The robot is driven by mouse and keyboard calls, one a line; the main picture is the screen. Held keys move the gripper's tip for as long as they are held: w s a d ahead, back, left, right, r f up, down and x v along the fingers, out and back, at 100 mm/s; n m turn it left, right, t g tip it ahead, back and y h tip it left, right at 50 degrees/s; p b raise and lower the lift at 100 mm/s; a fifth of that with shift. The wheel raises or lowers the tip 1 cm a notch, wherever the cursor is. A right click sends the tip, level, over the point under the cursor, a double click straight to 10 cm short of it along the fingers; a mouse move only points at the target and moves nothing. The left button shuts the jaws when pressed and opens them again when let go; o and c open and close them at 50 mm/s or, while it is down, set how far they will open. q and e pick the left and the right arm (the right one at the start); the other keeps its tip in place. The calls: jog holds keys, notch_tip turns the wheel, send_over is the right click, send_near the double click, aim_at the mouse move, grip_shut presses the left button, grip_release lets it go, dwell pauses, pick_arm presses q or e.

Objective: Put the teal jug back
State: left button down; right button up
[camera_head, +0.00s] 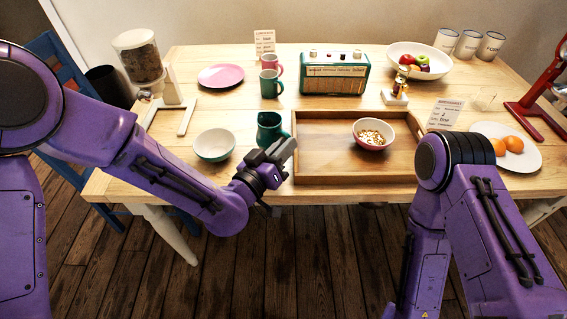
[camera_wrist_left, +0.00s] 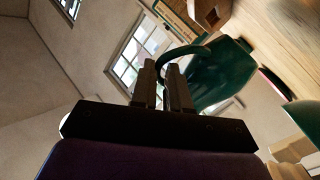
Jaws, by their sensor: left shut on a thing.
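The teal jug (camera_head: 268,127) is at the left edge of the wooden tray, right of the teal-and-white bowl. My left gripper (camera_head: 284,151) is in front of it and hides part of it. In the left wrist view the fingers (camera_wrist_left: 166,85) are shut at the handle of the jug (camera_wrist_left: 222,75), whose body is beyond them. I cannot tell whether the jug's base touches the table. My right arm is in view at the right, but its gripper is not.
The wooden tray (camera_head: 317,178) holds a bowl of cereal (camera_head: 372,135). The teal-and-white bowl (camera_head: 214,145) stands close on the left. A teal mug (camera_head: 270,84), pink mug (camera_head: 272,65) and radio (camera_head: 335,72) stand behind. Some bare table lies between the pink plate (camera_head: 221,76) and the bowl.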

pick_arm(q)
jog(key=f+b, duration=0.1)
jog(key=f, duration=0.1)
jog(key=w+f+b, duration=0.1)
jog(key=f+b, duration=0.1)
jog(key=shift+f, duration=0.1)
jog(key=shift+s+r, duration=0.1)
jog(key=shift+r, duration=0.1)
jog(key=shift+f, duration=0.1)
jog(key=c, duration=1.5)
grip_release()
jog(key=shift+f, duration=0.1)
jog(key=shift+c, duration=0.2)
jog(key=o, duration=0.4)
